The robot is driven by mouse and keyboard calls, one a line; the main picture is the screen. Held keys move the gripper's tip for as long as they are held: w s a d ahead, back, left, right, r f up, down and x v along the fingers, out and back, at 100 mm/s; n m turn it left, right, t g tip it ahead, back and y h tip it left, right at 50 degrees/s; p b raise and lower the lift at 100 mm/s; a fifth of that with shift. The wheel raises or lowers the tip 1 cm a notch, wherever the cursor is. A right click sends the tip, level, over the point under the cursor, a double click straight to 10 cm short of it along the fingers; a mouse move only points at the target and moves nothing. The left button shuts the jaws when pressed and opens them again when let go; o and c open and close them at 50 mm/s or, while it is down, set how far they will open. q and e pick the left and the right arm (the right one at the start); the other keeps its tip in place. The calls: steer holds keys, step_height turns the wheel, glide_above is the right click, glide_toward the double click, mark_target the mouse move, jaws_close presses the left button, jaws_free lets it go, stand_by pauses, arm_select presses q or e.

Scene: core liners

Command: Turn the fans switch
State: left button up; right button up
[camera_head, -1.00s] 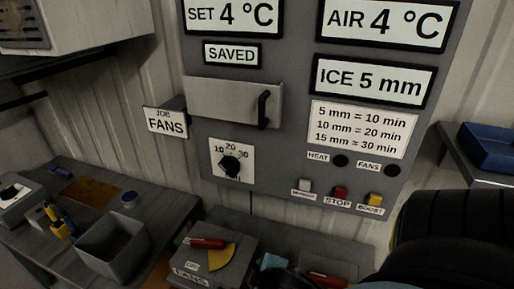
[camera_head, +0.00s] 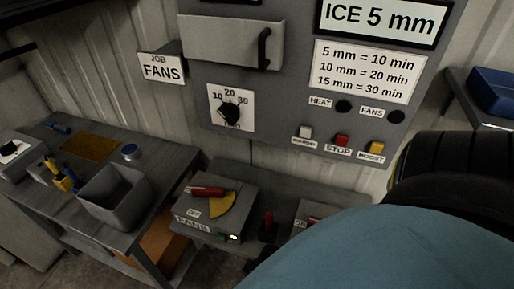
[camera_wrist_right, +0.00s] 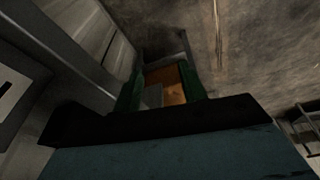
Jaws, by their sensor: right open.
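The fans switch is a grey box (camera_head: 240,192) labelled FANS on its front, low in the middle of the head view. A red handle (camera_head: 207,191) lies across its top beside a yellow sector (camera_head: 221,205) and a small label that seems to read OFF. My right arm comes in from the right and covers the lower right; I cannot make out its gripper there. In the right wrist view my right gripper (camera_wrist_right: 163,88) is open, its two green fingers apart with nothing seen held between them. My left gripper is not in view.
A second box (camera_head: 308,211) marked ON stands to the right, partly behind my arm. Left is a bench with an open grey bin (camera_head: 112,211). Above is a control panel with a dial (camera_head: 229,111) and buttons.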

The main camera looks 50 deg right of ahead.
steer(key=f, duration=0.3)
steer(key=s+f, duration=0.1)
steer(key=f, duration=0.1)
steer(key=shift+f+b, duration=0.3)
